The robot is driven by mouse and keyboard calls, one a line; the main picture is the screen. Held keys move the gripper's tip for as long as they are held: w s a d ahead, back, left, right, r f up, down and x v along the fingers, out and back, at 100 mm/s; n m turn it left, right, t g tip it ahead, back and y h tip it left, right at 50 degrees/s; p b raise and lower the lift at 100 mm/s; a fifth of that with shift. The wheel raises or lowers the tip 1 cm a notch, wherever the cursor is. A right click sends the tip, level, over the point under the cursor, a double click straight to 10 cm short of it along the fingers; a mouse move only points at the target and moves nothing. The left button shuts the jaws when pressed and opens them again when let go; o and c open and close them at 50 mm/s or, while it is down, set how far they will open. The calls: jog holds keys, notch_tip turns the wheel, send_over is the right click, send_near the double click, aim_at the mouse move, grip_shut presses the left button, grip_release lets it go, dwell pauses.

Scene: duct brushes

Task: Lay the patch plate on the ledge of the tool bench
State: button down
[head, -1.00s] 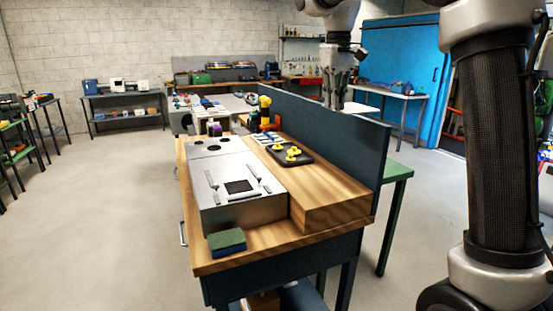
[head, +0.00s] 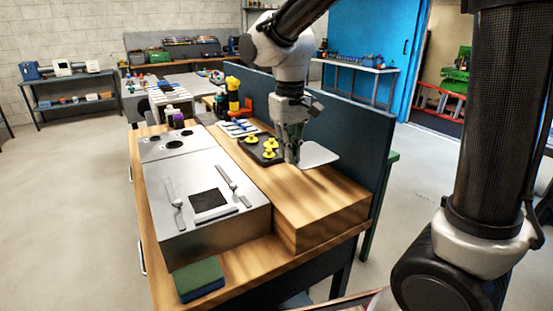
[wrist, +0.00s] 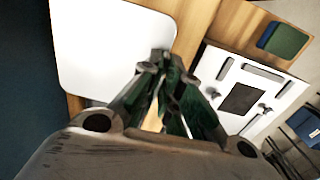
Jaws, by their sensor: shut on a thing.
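The patch plate (head: 319,155) is a thin, pale, flat plate with rounded corners. It lies level over the raised wooden ledge (head: 315,205) of the tool bench, close to the dark blue back panel. My gripper (head: 292,158) points down and is shut on the plate's left edge. In the wrist view the plate (wrist: 105,45) fills the upper left, and my gripper's fingertips (wrist: 160,62) meet at its edge. Wood of the ledge (wrist: 190,25) shows beside the plate. I cannot tell whether the plate touches the ledge or hangs just above it.
A black tray with yellow knobs (head: 269,149) sits on the ledge just left of my gripper. A metal box top (head: 180,195) with handles and a dark square stands at left. A green-and-blue block (head: 200,279) lies at the front. The ledge's near end is clear.

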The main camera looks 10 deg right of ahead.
aim_at(288, 190)
notch_tip(288, 190, down, 8)
jog(key=shift+f, duration=0.2)
jog(key=c, duration=1.6)
grip_release()
jog(key=shift+c, duration=0.2)
notch_tip(288, 190, up, 12)
jog(key=shift+a+f, duration=0.1)
jog(key=shift+s+d+r, duration=0.1)
jog(key=shift+d+r, duration=0.1)
jog(key=shift+r, duration=0.05)
jog(key=s+d+r+m+t, duration=0.1)
jog(key=s+d+m+t, duration=0.2)
jog(key=s+d, duration=1.5)
jog(key=shift+d+r+m+t, duration=0.15)
jog(key=shift+d+m+t, duration=0.15)
jog(key=shift+d+t, duration=0.4)
